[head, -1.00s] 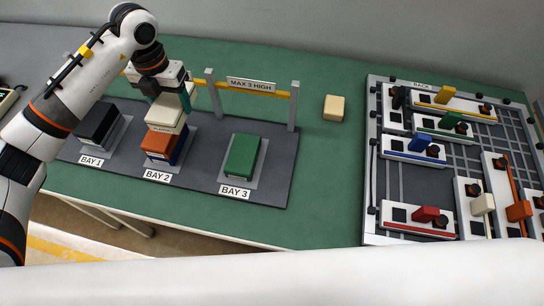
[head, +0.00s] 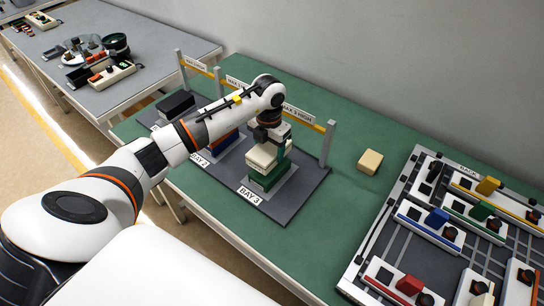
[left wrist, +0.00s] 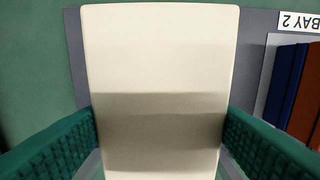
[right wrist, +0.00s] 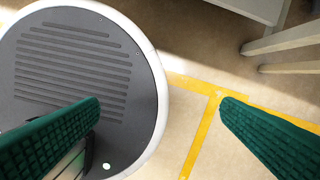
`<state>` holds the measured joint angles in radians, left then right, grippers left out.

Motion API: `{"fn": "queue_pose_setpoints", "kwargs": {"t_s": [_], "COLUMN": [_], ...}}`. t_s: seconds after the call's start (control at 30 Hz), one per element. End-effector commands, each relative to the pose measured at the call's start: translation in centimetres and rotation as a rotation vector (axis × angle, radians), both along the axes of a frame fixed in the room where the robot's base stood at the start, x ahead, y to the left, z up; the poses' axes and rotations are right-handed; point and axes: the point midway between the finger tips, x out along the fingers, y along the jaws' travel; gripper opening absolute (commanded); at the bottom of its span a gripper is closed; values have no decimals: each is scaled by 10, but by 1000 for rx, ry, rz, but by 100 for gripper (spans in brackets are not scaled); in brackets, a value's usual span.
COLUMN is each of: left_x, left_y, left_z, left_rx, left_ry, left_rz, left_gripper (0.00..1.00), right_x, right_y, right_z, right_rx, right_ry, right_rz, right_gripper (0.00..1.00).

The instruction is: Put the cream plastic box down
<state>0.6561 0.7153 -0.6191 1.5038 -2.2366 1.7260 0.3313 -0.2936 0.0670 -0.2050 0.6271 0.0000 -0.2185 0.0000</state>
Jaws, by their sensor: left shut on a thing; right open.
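The cream plastic box (head: 262,157) is held in my left gripper (head: 272,148) over bay 3. It sits directly above the green box (head: 268,180); I cannot tell whether they touch. In the left wrist view the cream box (left wrist: 158,60) fills the middle, with a green finger pressed on each side. The green box is hidden in that view. My right gripper (right wrist: 160,108) is open and empty over the floor, away from the table.
Bay 2 (head: 215,145) holds an orange and blue stack, partly hidden by my left arm. Bay 1 holds a black box (head: 175,103). A height bar (head: 318,127) runs behind the bays. A loose cream block (head: 370,161) lies right of the bays, beside a slotted board (head: 395,210).

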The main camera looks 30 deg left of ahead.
Motion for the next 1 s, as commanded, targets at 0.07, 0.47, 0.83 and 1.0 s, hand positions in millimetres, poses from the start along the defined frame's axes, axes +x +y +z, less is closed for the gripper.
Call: {"fn": "queue_pose_setpoints", "kwargs": {"t_s": [0.07, 0.47, 0.83, 1.0], "left_x": [0, 0, 0, 0], "left_y": [-1, 0, 0, 0], "left_z": [-5, -39, -42, -42], "left_rx": [-2, 0, 0, 0], "left_ry": [1, -2, -1, 0], "left_rz": [0, -1, -1, -1], "left_gripper": [31, 31, 87, 87], "right_x": [-2, -10, -10, -10], "right_y": [-2, -16, -15, -14], "right_z": [2, 8, 5, 5], "right_rx": [-2, -20, -20, -19], "right_ry": [3, 17, 17, 16], "right_rz": [1, -2, -2, -2], "right_gripper": [87, 87, 87, 87]}}
